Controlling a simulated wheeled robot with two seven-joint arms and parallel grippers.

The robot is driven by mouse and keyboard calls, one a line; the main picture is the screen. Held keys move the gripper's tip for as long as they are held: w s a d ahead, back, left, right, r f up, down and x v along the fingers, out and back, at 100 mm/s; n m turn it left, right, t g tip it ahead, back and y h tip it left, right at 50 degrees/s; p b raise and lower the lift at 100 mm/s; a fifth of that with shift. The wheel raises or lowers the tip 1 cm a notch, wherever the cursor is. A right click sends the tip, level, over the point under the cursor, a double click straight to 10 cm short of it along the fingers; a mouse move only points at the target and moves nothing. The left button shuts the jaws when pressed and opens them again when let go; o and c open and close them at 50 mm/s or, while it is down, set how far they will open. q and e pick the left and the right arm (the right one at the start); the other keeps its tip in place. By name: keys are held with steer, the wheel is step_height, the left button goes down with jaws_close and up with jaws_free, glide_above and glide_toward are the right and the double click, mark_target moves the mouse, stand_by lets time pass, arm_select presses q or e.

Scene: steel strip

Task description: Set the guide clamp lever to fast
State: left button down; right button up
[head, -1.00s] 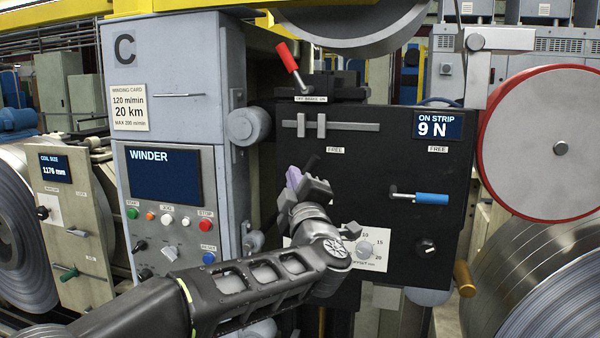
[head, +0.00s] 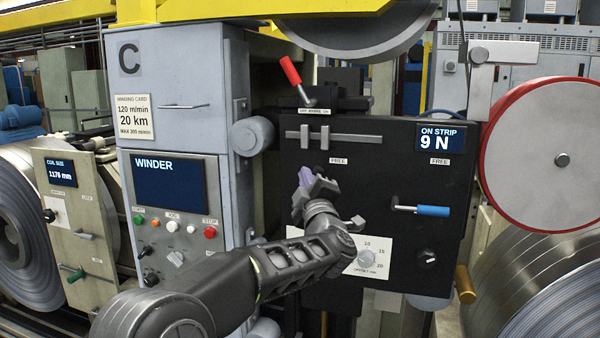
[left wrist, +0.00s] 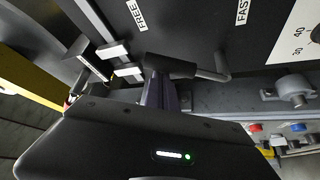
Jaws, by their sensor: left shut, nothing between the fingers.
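The guide clamp lever has a black grip and a bent metal arm; it shows best in the left wrist view (left wrist: 172,66). It sits at the left of the black panel (head: 395,185). A FREE label (left wrist: 137,14) and a FAST label (left wrist: 242,11) are beside it, and the grip's free end lies nearer the FREE side. My left gripper (head: 308,180) is shut and empty, its purple-grey fingers right beside the grip. I cannot tell whether they touch. In the head view, my gripper and wrist hide most of the lever and the FAST label. My right gripper is not in view.
A metal rail with blocks (head: 332,134) runs just above the lever. The offset dial (head: 367,258) is below it. A blue-handled lever (head: 432,211) is to the right, and a red-handled brake lever (head: 290,71) above. The winder cabinet (head: 180,90) stands close on the left.

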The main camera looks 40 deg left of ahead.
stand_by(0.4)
arm_select(q)
steer(key=shift+d+f+m+b, duration=0.2)
steer(key=shift+m+b, duration=0.1)
steer(key=shift+b, duration=0.2)
steer(key=shift+w+d+t+b, duration=0.1)
steer(key=shift+d+t+b, duration=0.05)
steer(key=shift+t+b, duration=0.15)
steer(key=w+d+f+m+t+h+b, duration=0.1)
steer(key=d+f+m+t+h+b, duration=0.3)
steer(key=m+b, duration=1.1)
steer(key=shift+w+d+f+m+t+h+b, duration=0.35)
steer(key=shift+f+t+h+b, duration=0.75)
steer(key=shift+f+t+b, duration=0.6)
steer(key=shift+f, duration=0.1)
